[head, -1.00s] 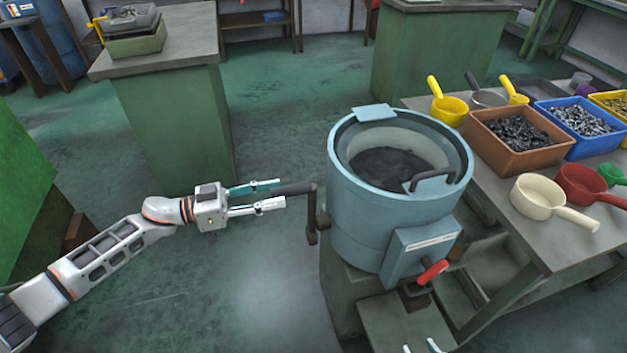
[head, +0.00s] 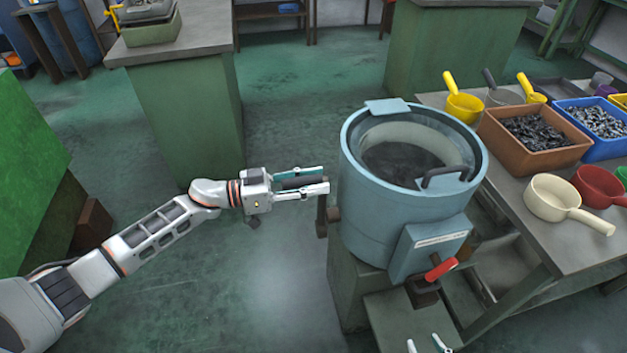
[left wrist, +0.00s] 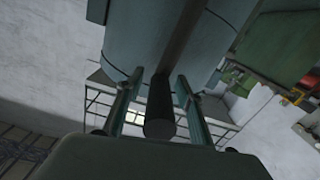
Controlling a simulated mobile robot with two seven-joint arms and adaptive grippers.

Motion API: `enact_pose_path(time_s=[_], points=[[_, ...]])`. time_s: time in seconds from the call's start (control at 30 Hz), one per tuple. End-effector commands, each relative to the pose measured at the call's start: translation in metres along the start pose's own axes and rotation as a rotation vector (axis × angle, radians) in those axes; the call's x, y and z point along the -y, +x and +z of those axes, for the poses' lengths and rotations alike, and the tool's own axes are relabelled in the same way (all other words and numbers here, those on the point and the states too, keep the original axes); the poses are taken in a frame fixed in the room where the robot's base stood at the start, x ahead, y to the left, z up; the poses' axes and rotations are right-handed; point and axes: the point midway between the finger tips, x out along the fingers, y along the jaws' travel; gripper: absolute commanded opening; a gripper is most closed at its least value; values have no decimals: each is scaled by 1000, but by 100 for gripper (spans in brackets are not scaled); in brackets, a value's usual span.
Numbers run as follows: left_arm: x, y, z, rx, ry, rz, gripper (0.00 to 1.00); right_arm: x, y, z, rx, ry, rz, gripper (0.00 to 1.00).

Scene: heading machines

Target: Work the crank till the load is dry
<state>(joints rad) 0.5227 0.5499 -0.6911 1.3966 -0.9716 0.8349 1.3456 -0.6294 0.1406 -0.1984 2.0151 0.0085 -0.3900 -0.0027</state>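The blue-grey drum machine (head: 385,225) stands in the centre of the head view, open at the top with a dark load (head: 400,162) inside. Its crank (head: 322,215) is on the left side, with the crank arm hanging down from a dark grip. My left gripper (head: 327,182) has its fingers on either side of that grip. In the left wrist view the dark grip (left wrist: 160,108) lies between the two fingers with a gap on each side. My right gripper (head: 427,345) shows only its separated fingertips at the bottom edge, apparently empty.
A red-handled lever (head: 441,268) sits low on the drum's front. A table (head: 552,244) at right holds a brown bin (head: 510,150), a blue bin (head: 590,148), and several scoops. A green cabinet (head: 185,125) stands at back left. The floor left of the drum is clear.

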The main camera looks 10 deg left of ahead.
Motion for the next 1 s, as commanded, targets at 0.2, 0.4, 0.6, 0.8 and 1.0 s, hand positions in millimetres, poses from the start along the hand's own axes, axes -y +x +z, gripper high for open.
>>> enact_pose_path(time_s=[0.2,0.4,0.6,0.8,1.0], points=[[0,0,0,0,0,0,0,0,0,0,0,0,1,32],[-2,0,0,0,7,1,0,0,0,-1,-2,0,1,32],[-11,0,1,-1,63,1,0,-1,-2,-8,-8,3,0,32],[-32,0,7,0,191,2,0,1,-6,-14,-12,10,-6,32],[-57,0,22,0,370,2,0,6,-10,-9,-1,17,-14,32]])
